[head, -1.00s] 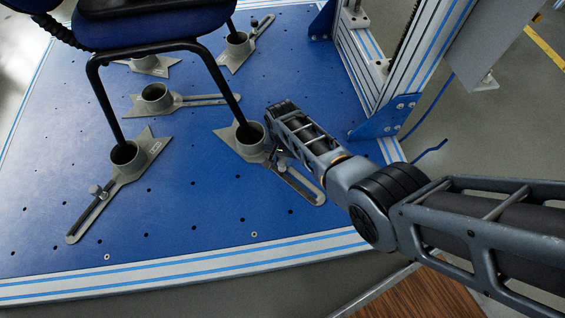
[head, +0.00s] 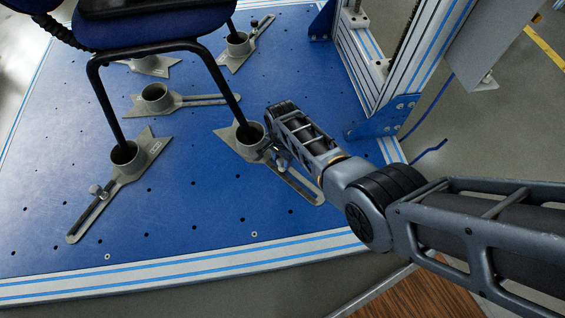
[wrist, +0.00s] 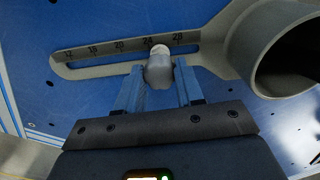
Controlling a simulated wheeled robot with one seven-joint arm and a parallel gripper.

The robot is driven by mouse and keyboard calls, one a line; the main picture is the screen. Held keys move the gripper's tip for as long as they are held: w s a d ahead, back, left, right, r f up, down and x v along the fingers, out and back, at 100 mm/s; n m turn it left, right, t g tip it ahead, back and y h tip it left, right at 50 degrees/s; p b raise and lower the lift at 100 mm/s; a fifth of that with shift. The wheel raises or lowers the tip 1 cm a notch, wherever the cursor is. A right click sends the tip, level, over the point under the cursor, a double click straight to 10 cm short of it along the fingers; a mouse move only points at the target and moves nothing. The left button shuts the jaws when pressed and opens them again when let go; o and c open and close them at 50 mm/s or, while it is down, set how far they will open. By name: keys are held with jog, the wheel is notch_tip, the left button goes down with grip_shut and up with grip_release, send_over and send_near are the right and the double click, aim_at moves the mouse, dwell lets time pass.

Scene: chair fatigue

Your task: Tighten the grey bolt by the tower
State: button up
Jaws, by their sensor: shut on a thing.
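The grey bolt (wrist: 159,66) stands in the slot of a grey clamp plate, close to the 24 mark on its scale, in the wrist view. My gripper (wrist: 160,82) has its two blue fingers on either side of the bolt head and is shut on it. In the head view the bolt shows only partly beside my gripper (head: 277,158), over the slotted plate (head: 300,187) nearest the tower. The tower (head: 375,60) is the upright metal frame at the right edge of the blue platform. The bolt's threads are hidden.
A chair leg stands in the round cup (head: 249,137) of the same plate, just left of my gripper. Other slotted clamps (head: 105,190) and the blue chair seat (head: 150,22) are to the left. The front of the blue platform (head: 190,225) is clear.

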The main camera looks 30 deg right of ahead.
jog(key=m, duration=0.4)
dwell(0.3)
jog(key=o, duration=1.1)
jog(key=shift+c, duration=0.2)
jog(key=n, duration=0.3)
jog(key=shift+n, duration=0.4)
